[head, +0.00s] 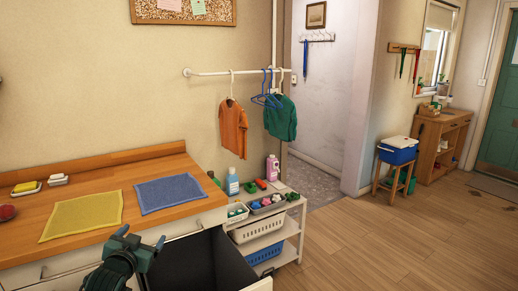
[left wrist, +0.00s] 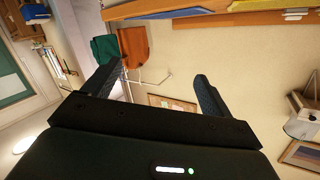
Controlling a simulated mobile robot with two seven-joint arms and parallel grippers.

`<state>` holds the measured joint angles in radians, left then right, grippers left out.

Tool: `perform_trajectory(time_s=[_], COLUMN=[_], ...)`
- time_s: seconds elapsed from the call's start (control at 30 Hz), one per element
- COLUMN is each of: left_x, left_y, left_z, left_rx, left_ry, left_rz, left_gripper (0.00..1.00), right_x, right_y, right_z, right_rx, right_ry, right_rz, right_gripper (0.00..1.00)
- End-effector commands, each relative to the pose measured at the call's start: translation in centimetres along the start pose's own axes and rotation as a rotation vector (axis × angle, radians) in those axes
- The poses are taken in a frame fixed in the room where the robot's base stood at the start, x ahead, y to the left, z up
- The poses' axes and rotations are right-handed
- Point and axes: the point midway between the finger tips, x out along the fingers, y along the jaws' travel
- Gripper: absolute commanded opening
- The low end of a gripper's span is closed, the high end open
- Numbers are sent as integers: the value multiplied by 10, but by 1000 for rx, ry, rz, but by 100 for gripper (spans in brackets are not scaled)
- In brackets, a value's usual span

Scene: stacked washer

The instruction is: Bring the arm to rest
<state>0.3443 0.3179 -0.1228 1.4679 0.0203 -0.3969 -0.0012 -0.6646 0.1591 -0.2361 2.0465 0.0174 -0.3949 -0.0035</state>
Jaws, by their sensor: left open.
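My left gripper (head: 143,242) is at the bottom of the head view, in front of the wooden counter and beside an open dark-lined drawer (head: 200,262). In the left wrist view the two fingers of my left gripper (left wrist: 158,85) stand wide apart with nothing between them. My right gripper shows in neither view.
A yellow cloth (head: 82,215) and a blue cloth (head: 168,193) lie on the counter (head: 130,168). A white shelf cart (head: 290,250) with bottles and baskets stands right of the drawer. Orange (head: 233,127) and green (head: 281,118) garments hang from a rail.

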Motion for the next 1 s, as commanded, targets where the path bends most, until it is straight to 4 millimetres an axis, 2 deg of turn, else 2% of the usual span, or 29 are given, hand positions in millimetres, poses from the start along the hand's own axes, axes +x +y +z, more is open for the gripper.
perform_trajectory(time_s=[0.03,0.17,0.27,0.3,0.43,0.5,0.6,0.7,0.77,1.0], left_x=[-14,-56,-103,-126,-200,-237,-279,-306,-314,-321], left_y=[20,70,112,129,174,192,209,218,221,224], left_z=[21,69,107,121,155,165,172,175,175,176], left_rx=[-3,-18,-45,-59,-116,-149,-188,-216,-225,-232], left_ry=[-25,-85,-140,-165,-245,-284,-329,-358,-368,-375], left_rz=[31,110,180,209,289,323,354,373,379,383], left_gripper=[85,85,85,85,85,85,85,85,85,85], right_x=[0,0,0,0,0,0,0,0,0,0], right_y=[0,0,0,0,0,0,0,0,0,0], right_z=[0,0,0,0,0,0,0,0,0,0], right_rx=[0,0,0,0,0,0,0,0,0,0], right_ry=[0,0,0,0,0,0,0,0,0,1], right_rz=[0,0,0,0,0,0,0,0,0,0], right_gripper=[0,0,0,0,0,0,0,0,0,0])
